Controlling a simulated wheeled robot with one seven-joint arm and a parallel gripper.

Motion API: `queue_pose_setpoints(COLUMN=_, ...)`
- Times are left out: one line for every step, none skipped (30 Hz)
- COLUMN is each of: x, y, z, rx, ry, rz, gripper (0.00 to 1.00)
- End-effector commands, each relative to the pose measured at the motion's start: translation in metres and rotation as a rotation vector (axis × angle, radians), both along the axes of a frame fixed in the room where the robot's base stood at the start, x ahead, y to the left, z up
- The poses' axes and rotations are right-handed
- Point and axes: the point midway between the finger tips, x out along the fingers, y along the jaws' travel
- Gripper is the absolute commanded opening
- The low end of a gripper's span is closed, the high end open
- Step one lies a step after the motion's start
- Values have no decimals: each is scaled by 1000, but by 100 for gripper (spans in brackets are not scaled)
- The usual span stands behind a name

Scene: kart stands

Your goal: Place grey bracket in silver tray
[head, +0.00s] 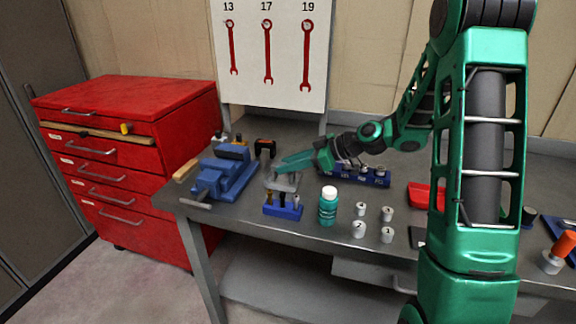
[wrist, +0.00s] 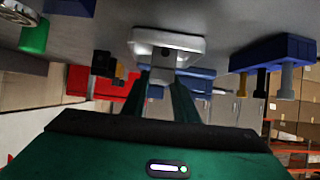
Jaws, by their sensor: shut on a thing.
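The grey bracket (head: 284,183) is at the left part of the workbench, between the blue vise and a blue tool holder. My gripper (head: 278,172) is above it, shut on its upright part. In the wrist view, the fingers of my gripper (wrist: 169,82) close on the upright part of the bracket (wrist: 165,42), and its pale, rounded base plate lies beyond the fingertips, close to the bench surface. I cannot tell whether it touches the bench. I cannot make out a silver tray in either view.
A blue vise (head: 222,178) stands left of my gripper. A blue holder with tools (head: 283,209), a green bottle (head: 327,207) and several small white cups (head: 359,229) stand in front and right. A blue socket rack (head: 365,177) is behind. A red tray (head: 420,196) is farther right.

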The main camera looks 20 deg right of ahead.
Motion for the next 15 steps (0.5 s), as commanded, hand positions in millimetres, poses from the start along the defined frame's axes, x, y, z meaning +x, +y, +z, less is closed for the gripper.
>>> queue_pose_setpoints(x=0, y=0, z=0, rx=1, ry=-1, rz=0, gripper=0)
queue_pose_setpoints(x=0, y=0, z=-1, rx=1, ry=-1, rz=0, gripper=0)
queue_pose_setpoints(x=0, y=0, z=-2, rx=1, ry=1, rz=0, gripper=29)
queue_pose_setpoints(x=0, y=0, z=-2, rx=0, ry=0, rz=0, gripper=36)
queue_pose_setpoints(x=0, y=0, z=-2, rx=0, ry=0, rz=0, gripper=43)
queue_pose_setpoints(x=0, y=0, z=-2, rx=0, ry=0, rz=0, gripper=45)
queue_pose_setpoints(x=0, y=0, z=-2, rx=0, ry=0, rz=0, gripper=45)
queue_pose_setpoints(x=0, y=0, z=-2, rx=0, ry=0, rz=0, gripper=45)
queue_pose_setpoints(x=0, y=0, z=-2, rx=0, ry=0, rz=0, gripper=45)
queue_pose_setpoints(x=0, y=0, z=-2, rx=0, ry=0, rz=0, gripper=45)
queue_pose_setpoints(x=0, y=0, z=-2, rx=0, ry=0, rz=0, gripper=45)
queue_pose_setpoints(x=0, y=0, z=-2, rx=0, ry=0, rz=-1, gripper=45)
queue_pose_setpoints(x=0, y=0, z=-1, rx=0, ry=0, rz=-1, gripper=45)
queue_pose_setpoints(x=0, y=0, z=-1, rx=0, ry=0, rz=-1, gripper=45)
queue_pose_setpoints(x=0, y=0, z=0, rx=0, ry=0, rz=-1, gripper=45)
